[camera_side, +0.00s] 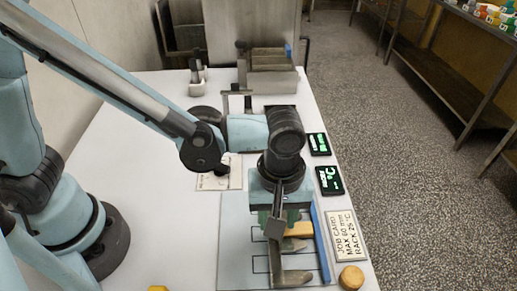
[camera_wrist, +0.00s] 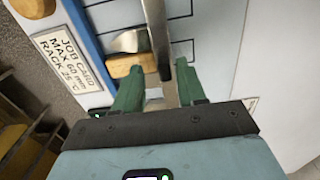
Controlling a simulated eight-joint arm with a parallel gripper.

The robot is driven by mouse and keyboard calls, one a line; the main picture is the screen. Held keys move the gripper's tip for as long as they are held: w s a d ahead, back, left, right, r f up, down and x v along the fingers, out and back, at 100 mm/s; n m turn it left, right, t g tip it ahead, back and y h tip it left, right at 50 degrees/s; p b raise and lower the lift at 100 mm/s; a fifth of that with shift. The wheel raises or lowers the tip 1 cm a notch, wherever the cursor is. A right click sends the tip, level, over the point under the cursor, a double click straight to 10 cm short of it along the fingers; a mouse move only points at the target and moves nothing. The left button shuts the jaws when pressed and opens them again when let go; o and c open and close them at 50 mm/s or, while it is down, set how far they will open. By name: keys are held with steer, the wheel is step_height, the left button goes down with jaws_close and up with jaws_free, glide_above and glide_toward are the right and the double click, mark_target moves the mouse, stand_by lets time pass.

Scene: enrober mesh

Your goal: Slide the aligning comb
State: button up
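The aligning comb (camera_side: 276,258) appears to be the grey metal piece with a long bar and flat teeth pointing right, lying over a pale marked board (camera_side: 235,245). Its bar also shows in the wrist view (camera_wrist: 156,30), with one flat tooth to the left. My gripper (camera_side: 283,220) points down over the bar's far end. In the wrist view the green fingers (camera_wrist: 160,70) stand apart on either side of the bar, with a gap visible. A yellow-orange block (camera_side: 300,229) lies by the teeth, against the blue rail (camera_side: 320,240) on the board's right edge. Finger contact is hard to see.
A job card (camera_side: 346,235) and a round tan piece (camera_side: 351,276) lie right of the rail. Two small dark displays (camera_side: 329,180) sit farther back. A metal rack (camera_side: 270,75) stands at the back. The left part of the white table is mostly clear.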

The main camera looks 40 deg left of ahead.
steer(key=shift+r, duration=0.1)
step_height(320, 180, up, 12)
stand_by(0.7)
steer(key=w+a+f+m+t, duration=0.1)
steer(key=a+m+t, duration=0.6)
steer(key=a, duration=1.7)
steer(key=shift+w+f+m, duration=0.35)
steer(key=shift+w+m, duration=0.25)
steer(key=shift+m, duration=0.4)
